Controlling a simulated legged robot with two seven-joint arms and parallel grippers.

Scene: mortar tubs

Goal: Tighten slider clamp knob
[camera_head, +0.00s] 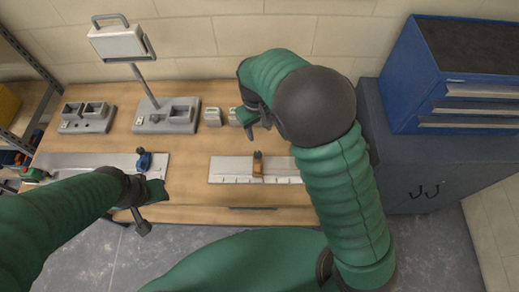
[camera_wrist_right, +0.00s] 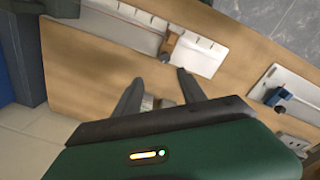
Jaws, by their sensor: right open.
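An orange-brown slider clamp (camera_head: 257,167) sits on a white rail plate (camera_head: 228,168) at the middle of the bench. It also shows in the right wrist view (camera_wrist_right: 172,43), with a small grey round knob (camera_wrist_right: 164,57) at its near end. A blue slider clamp (camera_head: 144,160) sits on another white plate (camera_head: 90,160) at the left. My right gripper (camera_head: 257,120) is open and empty, behind the orange clamp and apart from it. In the wrist view its fingers (camera_wrist_right: 158,80) spread toward the knob. My left gripper (camera_head: 152,207) is by the bench's front edge; its jaw state is unclear.
Grey fixtures (camera_head: 88,115) and a stand with a white box (camera_head: 118,42) are at the back left. Small pale blocks (camera_head: 212,116) lie near my right gripper. A blue drawer chest (camera_head: 445,65) on a grey cabinet (camera_head: 440,165) borders the right. Bare wood lies between the plates.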

